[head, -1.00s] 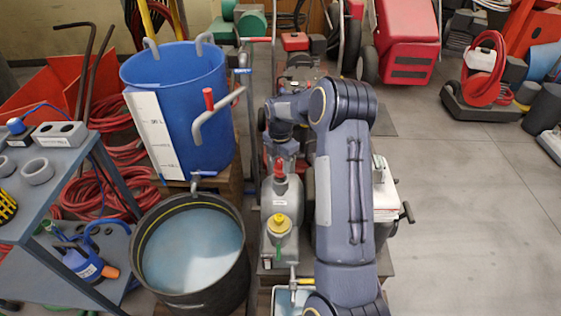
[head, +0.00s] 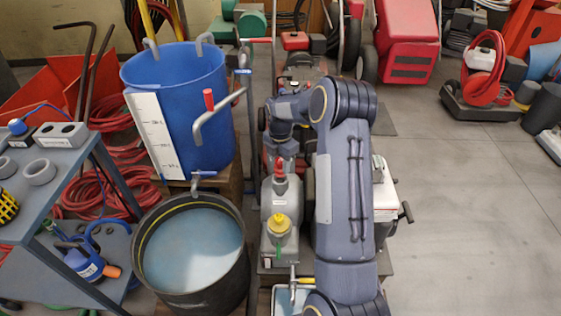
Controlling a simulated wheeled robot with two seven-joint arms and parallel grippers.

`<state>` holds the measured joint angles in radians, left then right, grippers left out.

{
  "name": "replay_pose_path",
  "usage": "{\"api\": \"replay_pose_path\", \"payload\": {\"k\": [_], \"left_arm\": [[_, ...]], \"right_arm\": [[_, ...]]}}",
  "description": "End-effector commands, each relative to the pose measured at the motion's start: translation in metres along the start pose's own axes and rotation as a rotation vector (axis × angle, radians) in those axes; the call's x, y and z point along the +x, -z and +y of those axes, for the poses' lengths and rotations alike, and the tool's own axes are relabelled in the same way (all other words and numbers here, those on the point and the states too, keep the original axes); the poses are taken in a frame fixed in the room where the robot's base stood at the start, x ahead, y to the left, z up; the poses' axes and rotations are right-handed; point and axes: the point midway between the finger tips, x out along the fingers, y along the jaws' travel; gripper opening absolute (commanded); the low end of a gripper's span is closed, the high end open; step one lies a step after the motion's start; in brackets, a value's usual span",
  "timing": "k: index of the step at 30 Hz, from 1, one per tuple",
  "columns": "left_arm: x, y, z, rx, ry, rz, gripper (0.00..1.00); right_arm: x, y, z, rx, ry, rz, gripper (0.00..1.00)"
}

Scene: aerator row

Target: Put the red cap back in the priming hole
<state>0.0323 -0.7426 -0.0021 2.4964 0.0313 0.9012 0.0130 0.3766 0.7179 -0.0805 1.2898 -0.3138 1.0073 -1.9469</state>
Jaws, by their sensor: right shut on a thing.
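The red cap (head: 280,166) shows at the top of the grey pump body (head: 279,205), just below my right gripper (head: 281,155). My right gripper is shut on the red cap, with its fingers small and partly hidden by my own wrist. The cap is upright over the top of the pump; I cannot tell whether it is seated in the priming hole or just above it, as the hole itself is hidden. A yellow cap (head: 281,222) sits on the front part of the pump. My left gripper is not in view.
A black tub of water (head: 193,255) is at front left. A grey shelf cart (head: 70,160) is at far left.

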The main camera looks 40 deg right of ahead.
Motion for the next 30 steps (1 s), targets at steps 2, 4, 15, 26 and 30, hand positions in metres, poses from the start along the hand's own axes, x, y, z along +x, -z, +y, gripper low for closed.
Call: {"api": "replay_pose_path", "payload": {"k": [2,4,15,26,30], "left_arm": [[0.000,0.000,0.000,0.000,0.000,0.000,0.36],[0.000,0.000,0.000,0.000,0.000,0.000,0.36],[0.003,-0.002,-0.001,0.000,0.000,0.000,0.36],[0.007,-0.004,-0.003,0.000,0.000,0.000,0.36],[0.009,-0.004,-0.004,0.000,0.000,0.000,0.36]], "right_arm": [[0.000,0.000,0.000,0.000,0.000,0.000,0.15],[0.000,0.000,0.000,0.000,0.000,0.000,0.15],[0.006,0.000,0.000,0.000,0.000,0.000,0.15],[0.015,0.000,0.000,0.000,0.000,0.001,0.15],[0.018,0.000,0.000,0.000,0.000,0.001,0.15]]}}
